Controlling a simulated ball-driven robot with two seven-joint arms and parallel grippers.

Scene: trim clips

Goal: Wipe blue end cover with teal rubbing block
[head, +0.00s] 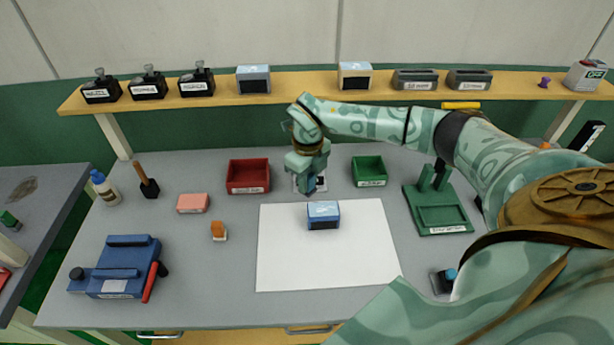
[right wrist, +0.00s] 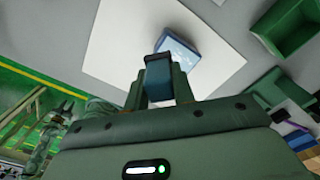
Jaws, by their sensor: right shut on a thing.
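The blue end cover (head: 323,222) sits on a white sheet (head: 290,265) near the middle of the table. It has a pale blue top with a light mark and a dark front. My right gripper (head: 309,186) is just behind it, pointing down, apparently apart from it. In the right wrist view this gripper (right wrist: 159,92) is shut on the dark teal rubbing block (right wrist: 158,74), whose end sticks out past the fingers. The end cover (right wrist: 180,52) shows just beyond the block there; whether they touch I cannot tell. My left gripper is out of view.
A red bin (head: 248,190) and a green bin (head: 369,183) stand behind the sheet. A green stand (head: 437,222) is at the right, a blue fixture (head: 115,282) at the left. A pink block (head: 193,203) and orange piece (head: 218,231) lie left. A loaded shelf (head: 310,94) runs behind.

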